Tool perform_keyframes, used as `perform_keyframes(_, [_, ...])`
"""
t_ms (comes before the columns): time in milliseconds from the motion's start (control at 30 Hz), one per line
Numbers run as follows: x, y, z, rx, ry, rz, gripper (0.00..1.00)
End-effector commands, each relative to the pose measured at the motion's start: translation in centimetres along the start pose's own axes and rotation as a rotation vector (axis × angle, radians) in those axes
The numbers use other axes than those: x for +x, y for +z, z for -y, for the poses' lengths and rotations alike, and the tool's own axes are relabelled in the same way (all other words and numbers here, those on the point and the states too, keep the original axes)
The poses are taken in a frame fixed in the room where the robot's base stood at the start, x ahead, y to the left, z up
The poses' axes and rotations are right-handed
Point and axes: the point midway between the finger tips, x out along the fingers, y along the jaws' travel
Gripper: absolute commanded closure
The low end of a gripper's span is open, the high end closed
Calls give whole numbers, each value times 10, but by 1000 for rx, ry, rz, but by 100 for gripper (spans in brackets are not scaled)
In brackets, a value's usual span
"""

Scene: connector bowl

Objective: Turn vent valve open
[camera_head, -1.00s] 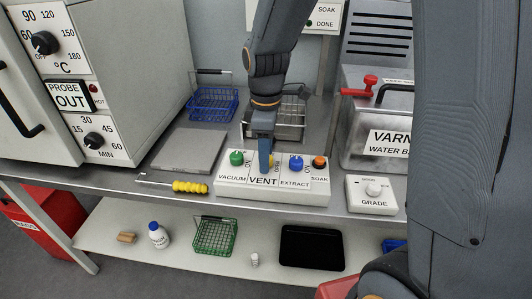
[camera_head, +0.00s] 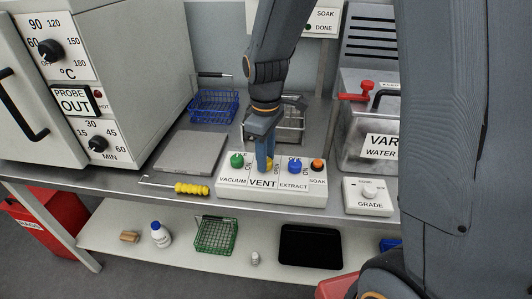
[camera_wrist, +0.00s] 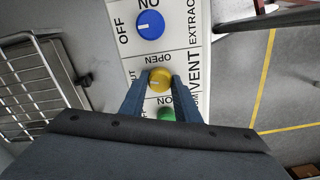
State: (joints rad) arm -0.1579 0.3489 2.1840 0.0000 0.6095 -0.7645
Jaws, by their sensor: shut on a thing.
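The vent valve is a round yellow knob (camera_wrist: 159,79) on the white control panel (camera_head: 232,194), in the section labelled VENT. In the wrist view its white pointer mark lies toward the left, on the SHUT side, with OPEN printed beside it. My gripper (camera_wrist: 160,84) comes down from above, with one blue finger on each side of the yellow knob, shut on it. In the head view my gripper (camera_head: 265,163) hides most of the knob. A green knob (camera_head: 237,161) for VACUUM is to its left and a blue knob (camera_head: 295,166) for EXTRACT to its right.
An orange SOAK button (camera_head: 317,164) is at the panel's right end. A wire basket (camera_head: 291,125) stands behind the panel. A yellow-handled tool (camera_head: 191,189) lies to the left, and a GRADE dial box (camera_head: 368,197) stands to the right.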

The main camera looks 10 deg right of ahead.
Motion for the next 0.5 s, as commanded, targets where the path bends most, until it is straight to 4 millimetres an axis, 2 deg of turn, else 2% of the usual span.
perform_keyframes(500, [-3, 0, 0, 491, 0, -1, 93])
